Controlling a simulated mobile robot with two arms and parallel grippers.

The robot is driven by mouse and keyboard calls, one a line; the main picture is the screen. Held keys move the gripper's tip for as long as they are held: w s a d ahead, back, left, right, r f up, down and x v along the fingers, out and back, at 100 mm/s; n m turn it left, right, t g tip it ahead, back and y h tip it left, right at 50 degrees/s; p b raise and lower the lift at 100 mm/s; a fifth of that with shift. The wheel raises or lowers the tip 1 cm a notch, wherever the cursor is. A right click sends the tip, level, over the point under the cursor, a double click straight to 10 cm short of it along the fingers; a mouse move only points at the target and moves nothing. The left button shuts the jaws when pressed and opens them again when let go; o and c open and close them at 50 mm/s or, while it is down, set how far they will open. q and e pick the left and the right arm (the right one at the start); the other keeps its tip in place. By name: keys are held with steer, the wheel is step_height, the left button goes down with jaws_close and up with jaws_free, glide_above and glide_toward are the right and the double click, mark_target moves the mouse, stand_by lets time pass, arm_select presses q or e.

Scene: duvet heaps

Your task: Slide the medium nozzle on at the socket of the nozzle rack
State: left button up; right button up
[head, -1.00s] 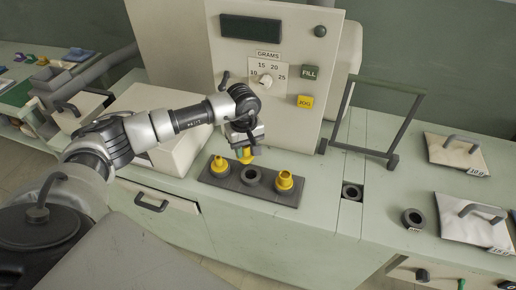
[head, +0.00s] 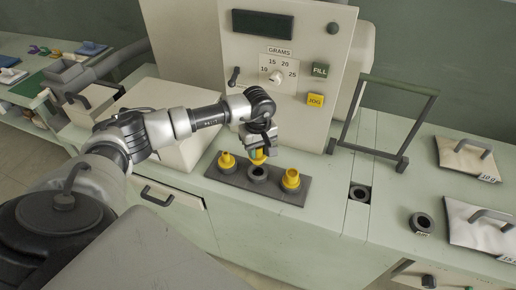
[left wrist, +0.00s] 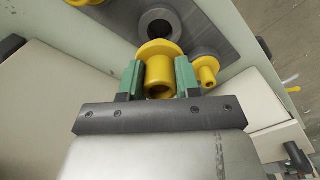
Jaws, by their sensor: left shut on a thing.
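My left gripper (head: 258,152) is shut on a yellow nozzle (head: 258,158). Its green finger pads sit on both sides of the nozzle in the left wrist view (left wrist: 160,75), where the wider flange points away toward the rack. The dark nozzle rack (head: 232,179) lies on the counter. Its empty middle socket (head: 258,173), a grey ring, is just below the held nozzle and also shows beyond the flange in the left wrist view (left wrist: 158,24). The nozzle looks apart from the socket, with a small gap. My right gripper is not in view.
A slim yellow nozzle (head: 226,162) stands left of the socket and a wider one (head: 290,180) right of it, both close. The filling machine (head: 285,45) rises behind. A loose grey ring (head: 421,223) and bags (head: 463,158) lie to the right.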

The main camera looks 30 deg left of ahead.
mark_target(258, 158)
arm_select(q)
steer(key=shift+f+b, duration=1.4)
steer(key=shift+f, duration=0.6)
steer(key=shift+b, duration=0.65)
steer(key=shift+f+b, duration=1.65)
steer(key=shift+f, duration=0.1)
steer(key=o, duration=1)
step_height(258, 158, up, 11)
steer(key=shift+f+b, duration=0.1)
steer(key=shift+b, duration=0.6)
